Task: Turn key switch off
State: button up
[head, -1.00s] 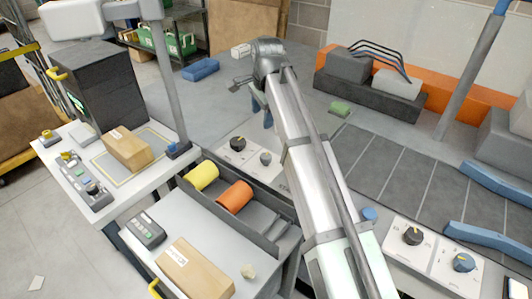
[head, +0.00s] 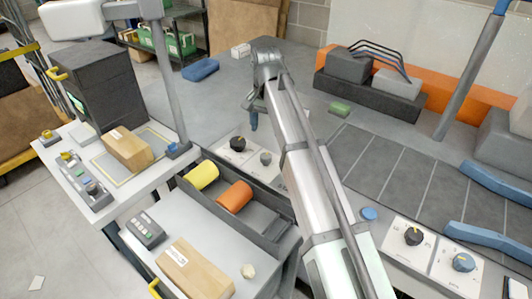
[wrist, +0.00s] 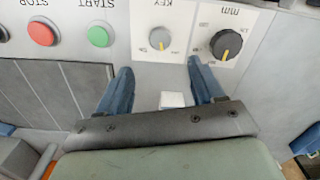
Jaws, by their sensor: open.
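The key switch (wrist: 160,38) is a round grey knob on a white plate marked KEY, upside down in the wrist view. A short yellow mark on it points toward the bottom of that view; the small labels beside it are too blurred to read. In the head view a grey knob (head: 266,158), apparently the same switch, sits right of a dark knob. My gripper (wrist: 160,86) is open, its two blue fingers spread on either side below the key switch, not touching it. In the head view my gripper (head: 253,121) hangs just above the panel, and part of the panel is hidden behind my arm.
Beside the key switch are a black dial (wrist: 226,44), a green START button (wrist: 99,36) and a red STOP button (wrist: 42,33). A small white block (wrist: 172,100) shows between the fingers. A tray (head: 262,222) with yellow and orange rolls stands nearby.

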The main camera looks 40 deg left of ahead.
aim_at(266, 156)
notch_tip(266, 156, down, 11)
dwell(0.5)
jog(key=shift+c, duration=0.3)
jog(key=c, duration=1)
jog(key=shift+n, duration=2.8)
